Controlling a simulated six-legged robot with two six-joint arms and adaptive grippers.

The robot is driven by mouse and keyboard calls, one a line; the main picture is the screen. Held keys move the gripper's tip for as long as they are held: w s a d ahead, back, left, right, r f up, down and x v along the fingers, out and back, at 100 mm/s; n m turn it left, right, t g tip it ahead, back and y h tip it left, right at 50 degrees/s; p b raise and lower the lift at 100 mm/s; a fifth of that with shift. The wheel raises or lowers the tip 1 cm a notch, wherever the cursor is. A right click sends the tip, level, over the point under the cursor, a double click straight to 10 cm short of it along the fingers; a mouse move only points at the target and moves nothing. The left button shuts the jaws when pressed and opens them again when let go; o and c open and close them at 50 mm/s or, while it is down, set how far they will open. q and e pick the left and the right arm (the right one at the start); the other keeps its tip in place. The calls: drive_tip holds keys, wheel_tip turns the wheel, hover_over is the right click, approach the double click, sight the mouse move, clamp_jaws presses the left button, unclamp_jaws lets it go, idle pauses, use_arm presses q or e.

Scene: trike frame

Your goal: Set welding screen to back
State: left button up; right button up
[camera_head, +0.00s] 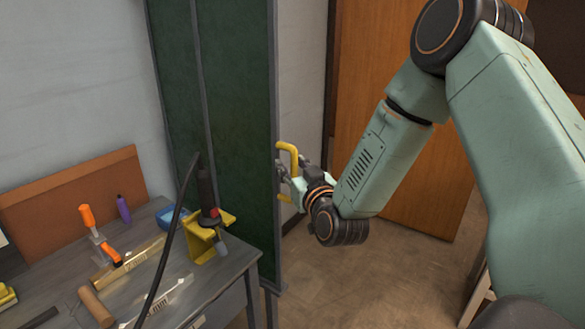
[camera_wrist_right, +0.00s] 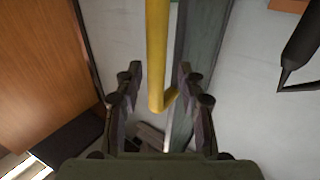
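The welding screen (camera_head: 236,90) is a tall dark green panel in a grey frame, standing upright behind the bench. A yellow handle (camera_head: 293,156) sticks out from its right edge. My right gripper (camera_head: 284,172) is at the handle, reaching in from the right. In the right wrist view, the yellow handle (camera_wrist_right: 157,55) runs between the two fingers of my right gripper (camera_wrist_right: 158,100), which are apart with a gap on either side of the bar. The handle's lower end bends off near the right finger. My left gripper is not in view.
A grey workbench (camera_head: 235,285) stands at the lower left. It holds a torch in a yellow stand (camera_head: 205,240), an orange-handled tool (camera_head: 100,235) and a purple marker (camera_head: 123,208). A wooden door (camera_head: 385,60) is behind my right arm. Brown floor (camera_head: 345,275) lies open right of the bench.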

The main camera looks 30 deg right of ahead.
drive_tip(key=shift+w+d+f, duration=0.1)
drive_tip(key=shift+d+f, duration=0.1)
drive_tip(key=shift+d, duration=0.15)
drive_tip(key=shift+c, duration=0.3)
drive_tip(key=shift+a, duration=0.25)
drive_tip(key=c, duration=0.4)
drive_tip(key=shift+d, duration=0.1)
clamp_jaws()
